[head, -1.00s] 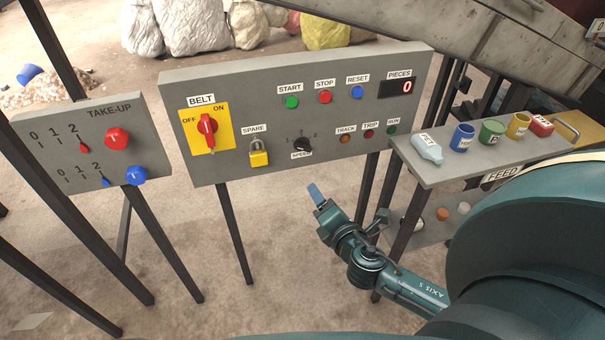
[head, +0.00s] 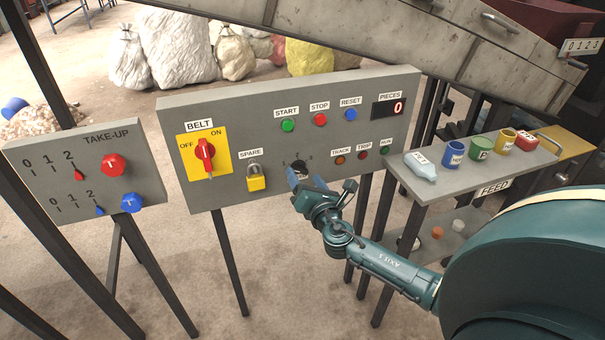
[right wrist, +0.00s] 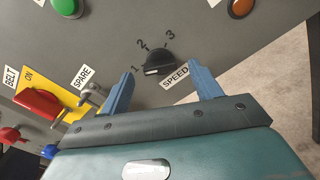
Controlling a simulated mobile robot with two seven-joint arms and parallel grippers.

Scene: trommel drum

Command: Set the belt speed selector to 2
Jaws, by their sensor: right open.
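The belt speed selector is a small black knob (right wrist: 159,63) with marks 1, 2 and 3 around it and a SPEED label (right wrist: 175,77) beside it. In the right wrist view its pale-marked end seems to lie on the side of the 1. In the head view the knob (head: 301,167) is partly hidden by my right gripper (head: 306,178). My right gripper is open, its blue fingers (right wrist: 161,77) on either side of the knob and apart from it. I cannot tell how far the fingertips are from the panel. My left gripper is not in view.
On the same grey panel (head: 350,98) are a yellow padlock (head: 256,183), a red BELT switch (head: 205,153), and START, STOP and RESET buttons. The take-up panel (head: 40,165) stands left. A feed shelf (head: 450,187) with small containers stands right.

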